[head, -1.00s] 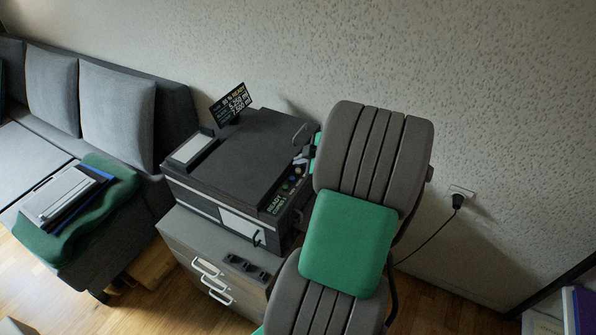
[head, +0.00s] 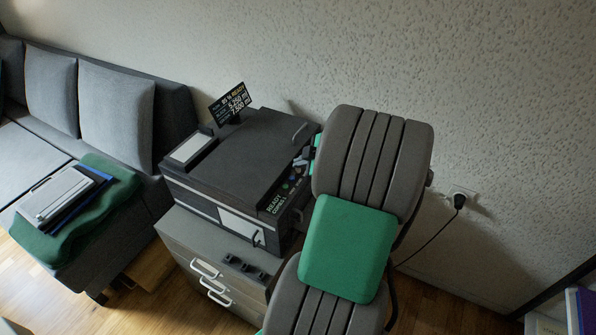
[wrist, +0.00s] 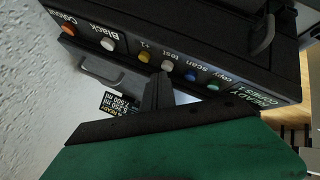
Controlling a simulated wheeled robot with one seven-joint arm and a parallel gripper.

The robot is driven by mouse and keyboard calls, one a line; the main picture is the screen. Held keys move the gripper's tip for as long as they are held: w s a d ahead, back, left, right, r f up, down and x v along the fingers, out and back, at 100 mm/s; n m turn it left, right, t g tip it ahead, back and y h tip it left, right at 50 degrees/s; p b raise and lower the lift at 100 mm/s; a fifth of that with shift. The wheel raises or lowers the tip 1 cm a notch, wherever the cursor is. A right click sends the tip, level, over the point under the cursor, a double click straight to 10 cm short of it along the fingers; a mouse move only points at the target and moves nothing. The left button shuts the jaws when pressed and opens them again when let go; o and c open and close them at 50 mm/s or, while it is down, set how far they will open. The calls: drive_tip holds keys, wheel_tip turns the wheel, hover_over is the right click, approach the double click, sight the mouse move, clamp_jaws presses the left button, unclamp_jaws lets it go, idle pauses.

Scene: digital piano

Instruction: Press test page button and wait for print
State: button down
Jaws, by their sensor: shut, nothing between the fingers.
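The dark printer (head: 240,165) stands on a grey drawer cabinet, its button panel on the right side. In the wrist view, the panel has a row of coloured buttons with labels. In the head view, my arm hides part of the panel and the gripper is small. The panel display (wrist: 247,98) reads READY, COPIES 1.
A small status screen (head: 231,102) stands behind the printer and also says READY. The grey cabinet (head: 185,235) has white handles. A grey sofa (head: 115,115) is at left. A wall socket with a black plug (head: 459,200) is at right.

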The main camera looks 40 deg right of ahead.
drive_tip(key=shift+f+b, duration=0.25)
drive_tip(key=shift+b, duration=0.05)
drive_tip(key=shift+r, duration=0.1)
drive_tip(key=shift+r+p, duration=0.45)
drive_tip(key=shift+r, duration=0.5)
